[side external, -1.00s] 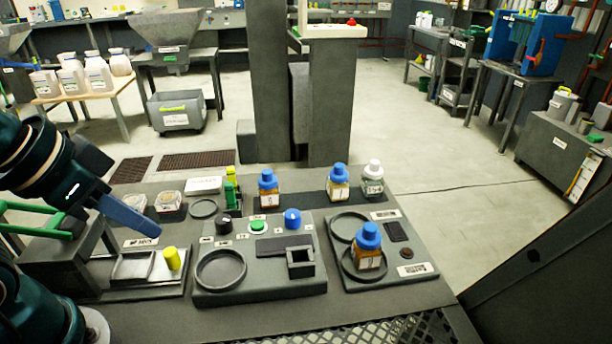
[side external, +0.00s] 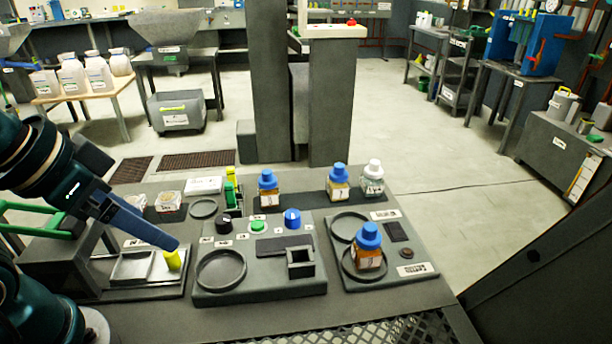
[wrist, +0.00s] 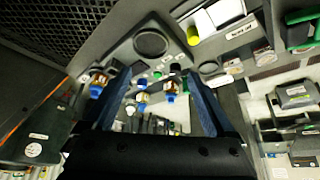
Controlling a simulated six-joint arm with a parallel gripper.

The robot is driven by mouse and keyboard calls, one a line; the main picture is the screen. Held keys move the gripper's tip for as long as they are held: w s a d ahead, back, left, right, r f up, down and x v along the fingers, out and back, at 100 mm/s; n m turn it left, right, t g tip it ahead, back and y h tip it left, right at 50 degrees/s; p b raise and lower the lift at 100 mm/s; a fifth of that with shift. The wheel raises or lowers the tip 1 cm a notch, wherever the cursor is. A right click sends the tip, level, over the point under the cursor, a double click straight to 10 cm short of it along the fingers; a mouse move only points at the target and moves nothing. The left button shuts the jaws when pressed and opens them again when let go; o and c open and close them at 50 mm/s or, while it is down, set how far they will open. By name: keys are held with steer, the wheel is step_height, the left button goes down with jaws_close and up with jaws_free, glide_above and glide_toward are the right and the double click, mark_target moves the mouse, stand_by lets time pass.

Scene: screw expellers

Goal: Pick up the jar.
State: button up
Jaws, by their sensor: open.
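Several small jars stand on the bench. One amber jar with a blue lid (side external: 367,250) sits in the front round recess of the right panel. Two more blue-lidded jars, a left one (side external: 268,190) and a right one (side external: 338,184), stand at the back beside a white-lidded jar (side external: 373,180). My gripper (side external: 172,244) is left of the jars, its tip over or near a yellow cylinder (side external: 173,260). In the wrist view my gripper (wrist: 156,76) is open with nothing between its fingers; blue-lidded jars (wrist: 142,98) show beyond it.
The middle panel has an empty round recess (side external: 221,269), knobs and a square socket (side external: 300,262). A tray (side external: 132,266) lies on the left. Green and yellow upright items (side external: 231,187) stand behind the black knob. A grey column (side external: 333,110) rises behind the bench.

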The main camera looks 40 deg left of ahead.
steer(key=w+d+r+m+t+h, duration=0.1)
steer(key=w+d+r+m+t, duration=0.15)
steer(key=w+r, duration=0.5)
steer(key=m+g+h, duration=0.2)
steer(key=m+g, duration=0.2)
steer(key=m, duration=0.2)
glide_above(359, 237)
steer(key=a, duration=0.2)
step_height(359, 237, down, 11)
steer(key=shift+m+g, duration=0.25)
steer(key=shift+g, duration=0.2)
steer(key=f, duration=0.1)
steer(key=d+f, duration=0.1)
steer(key=f, duration=0.2)
steer(key=shift+s+d+f, duration=0.15)
steer(key=shift+s+f, duration=0.15)
steer(key=shift+x, duration=2.5)
